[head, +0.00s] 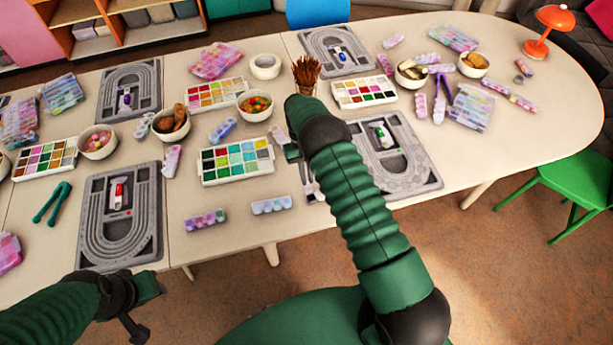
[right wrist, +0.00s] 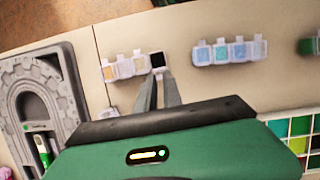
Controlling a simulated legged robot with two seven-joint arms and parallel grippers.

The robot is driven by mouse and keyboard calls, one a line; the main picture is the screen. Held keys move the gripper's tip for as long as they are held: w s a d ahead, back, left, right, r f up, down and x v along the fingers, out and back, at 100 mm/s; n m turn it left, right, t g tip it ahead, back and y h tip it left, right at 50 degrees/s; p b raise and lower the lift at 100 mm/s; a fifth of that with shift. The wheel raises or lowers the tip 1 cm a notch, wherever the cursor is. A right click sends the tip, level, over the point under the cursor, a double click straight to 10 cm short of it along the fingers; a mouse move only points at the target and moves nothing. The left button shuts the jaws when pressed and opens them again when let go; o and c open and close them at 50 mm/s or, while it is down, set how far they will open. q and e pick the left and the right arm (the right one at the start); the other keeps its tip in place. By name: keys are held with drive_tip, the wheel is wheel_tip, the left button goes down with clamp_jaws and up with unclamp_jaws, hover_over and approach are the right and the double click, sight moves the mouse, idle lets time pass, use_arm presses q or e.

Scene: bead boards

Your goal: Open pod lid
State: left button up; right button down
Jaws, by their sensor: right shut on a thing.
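A pale pod strip (right wrist: 124,69) with several small lidded compartments lies on the table in the right wrist view. Its end compartment (right wrist: 157,60) shows a dark square top, unlike the pale ones beside it. My right gripper (right wrist: 160,76) has its fingers closed together at the near edge of that compartment, on what looks like its lid; the tips hide the exact contact. In the head view my right gripper (head: 308,182) points down at the table, and the pod strip is mostly hidden there. My left gripper (head: 140,300) hangs off the front edge at lower left; its jaws are unclear.
A pale blue pod strip (head: 271,205) and a purple one (head: 206,220) lie near the front edge. A grey bead board (head: 425,178) is to the right, a colour palette (head: 237,178) to the left. A brush cup (head: 304,88) stands behind my right arm.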

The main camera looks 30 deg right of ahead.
drive_tip(key=c, duration=1.8)
unclamp_jaws()
drive_tip(key=shift+s+f, duration=0.15)
drive_tip(key=shift+f, duration=0.05)
drive_tip(key=shift+c, duration=0.2)
drive_tip(key=shift+o, duration=0.5)
drive_tip(key=shift+d, duration=0.1)
drive_tip(key=v, duration=1.7)
drive_tip(key=shift+w+f+p, duration=0.15)
drive_tip(key=shift+w+p, duration=0.15)
